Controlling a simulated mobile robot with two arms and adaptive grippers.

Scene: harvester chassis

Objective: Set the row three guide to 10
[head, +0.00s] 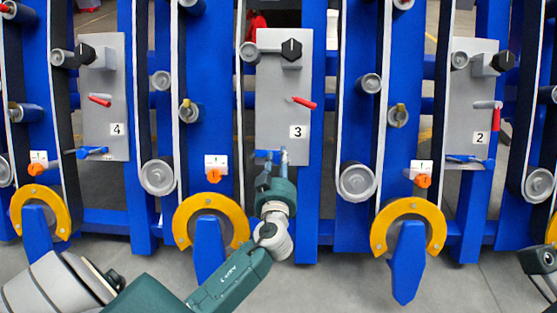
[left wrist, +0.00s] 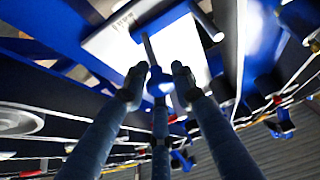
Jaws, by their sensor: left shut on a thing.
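The row three panel (head: 283,95) is a grey plate labelled 3, with a black knob (head: 291,50), a red lever (head: 304,102) and a blue handle (head: 264,154) at its bottom edge. My left gripper (head: 273,167) reaches up from below and is shut on the blue handle. In the left wrist view its fingers (left wrist: 160,80) close around the handle's rounded blue end (left wrist: 158,86), with a thin rod running up from it. The fingers partly hide the handle in the head view. Left of the panel is a white scale (head: 216,160) with an orange knob (head: 214,176); its reading is too small to tell.
Panels 4 (head: 104,130) and 2 (head: 470,125) stand on either side with similar levers and blue handles. Yellow curved guards (head: 183,220) with blue plates, rollers (head: 357,181) and vertical belts lie between the blue frame posts. The grey floor in front is clear.

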